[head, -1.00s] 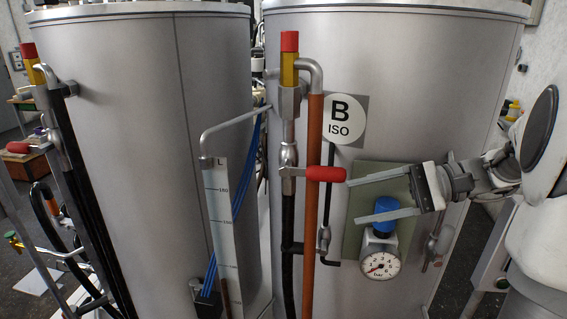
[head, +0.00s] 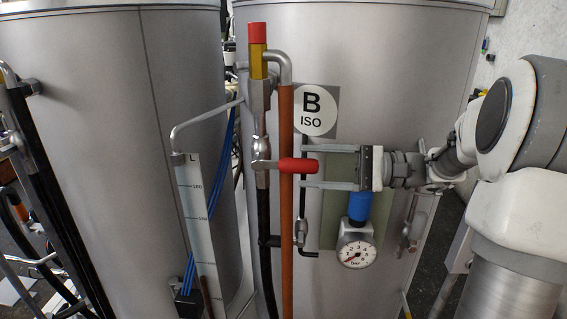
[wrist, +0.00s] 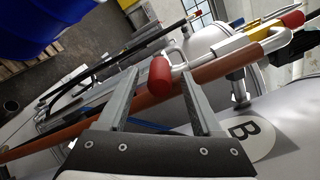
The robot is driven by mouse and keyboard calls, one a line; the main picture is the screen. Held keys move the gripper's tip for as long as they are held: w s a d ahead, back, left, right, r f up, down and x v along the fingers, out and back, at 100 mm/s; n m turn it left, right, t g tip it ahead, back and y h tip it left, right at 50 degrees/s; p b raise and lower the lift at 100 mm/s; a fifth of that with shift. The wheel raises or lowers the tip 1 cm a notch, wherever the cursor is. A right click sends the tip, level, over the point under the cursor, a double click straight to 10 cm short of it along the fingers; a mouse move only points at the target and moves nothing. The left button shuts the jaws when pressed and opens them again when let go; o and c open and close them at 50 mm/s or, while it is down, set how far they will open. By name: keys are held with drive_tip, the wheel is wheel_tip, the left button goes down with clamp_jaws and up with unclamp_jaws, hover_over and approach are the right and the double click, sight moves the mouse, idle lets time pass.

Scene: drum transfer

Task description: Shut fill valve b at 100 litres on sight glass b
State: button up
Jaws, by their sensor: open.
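The valve lever with a red grip (head: 297,166) sticks out level to the right from a metal valve body (head: 262,165) on an upright pipe, crosswise to that pipe. My gripper (head: 303,166) is open, one finger above and one below the red grip. The wrist view shows the red grip (wrist: 160,77) between the fingertips (wrist: 168,68); I cannot tell whether they touch it. The sight glass (head: 200,235), a pale scale strip headed L, stands to the left. A dark red column (head: 207,285) shows low in it; the marks beside it are too small to read.
A pressure gauge (head: 356,248) with a blue cap (head: 359,208) sits below my gripper. The "B ISO" plate (head: 312,110) is above it on the grey drum (head: 380,60). Another drum (head: 90,100) stands left.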

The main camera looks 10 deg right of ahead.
sight(282, 165)
drive_tip(key=x, duration=0.6)
clamp_jaws()
idle(1.3)
